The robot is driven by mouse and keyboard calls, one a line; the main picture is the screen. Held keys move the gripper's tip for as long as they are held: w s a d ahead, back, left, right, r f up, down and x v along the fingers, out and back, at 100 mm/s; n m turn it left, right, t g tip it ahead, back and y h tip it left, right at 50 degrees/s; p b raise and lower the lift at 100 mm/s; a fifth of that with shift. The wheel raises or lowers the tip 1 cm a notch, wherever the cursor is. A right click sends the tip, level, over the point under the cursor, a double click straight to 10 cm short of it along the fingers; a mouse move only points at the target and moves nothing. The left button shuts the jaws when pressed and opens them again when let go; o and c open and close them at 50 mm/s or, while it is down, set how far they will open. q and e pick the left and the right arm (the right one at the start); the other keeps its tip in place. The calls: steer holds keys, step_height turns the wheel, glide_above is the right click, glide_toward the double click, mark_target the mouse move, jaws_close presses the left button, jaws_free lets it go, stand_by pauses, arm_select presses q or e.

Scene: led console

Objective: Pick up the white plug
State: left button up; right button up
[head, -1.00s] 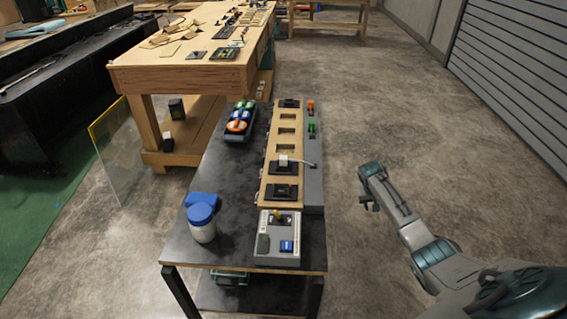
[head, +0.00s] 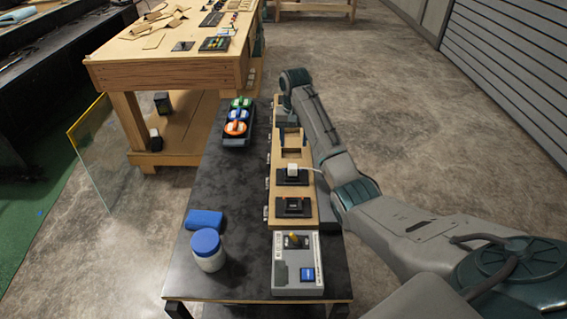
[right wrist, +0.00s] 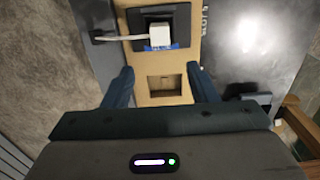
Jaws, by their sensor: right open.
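The white plug (head: 292,169) sits on a black socket plate on the wooden console panel (head: 303,221). Its white cord runs to the right in the head view. In the right wrist view the plug (right wrist: 159,36) shows at the top, beyond my fingers, with its cord going left. My right gripper (head: 288,126) is over the panel, farther back than the plug. In the right wrist view the gripper (right wrist: 163,82) is open and empty, its fingers either side of an empty square recess (right wrist: 165,84). My left gripper is not in view.
A second black plate (head: 293,207) and a grey box with a yellow knob (head: 298,272) are nearer. The dark table's middle is clear.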

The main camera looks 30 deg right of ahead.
mark_target(293, 165)
steer(key=shift+s+f, duration=0.15)
steer(key=shift+f, duration=0.25)
steer(key=f, duration=0.1)
steer(key=s+f+p, duration=0.1)
steer(key=f, duration=0.1)
steer(key=shift+s+a, duration=0.1)
steer(key=shift+f, duration=0.3)
steer(key=f, duration=0.1)
steer(key=f+p, duration=0.1)
steer(key=f, duration=0.1)
steer(key=f+p, duration=0.1)
steer(key=shift+w+a+f, duration=0.2)
steer(key=shift+w, duration=0.05)
steer(key=shift+f+p, duration=0.3)
steer(key=shift+f, duration=0.25)
steer(key=shift+c, duration=1.3)
steer(key=c, duration=0.7)
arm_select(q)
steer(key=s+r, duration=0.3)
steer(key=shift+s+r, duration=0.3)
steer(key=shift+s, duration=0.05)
arm_select(e)
steer(key=shift+c, duration=0.6)
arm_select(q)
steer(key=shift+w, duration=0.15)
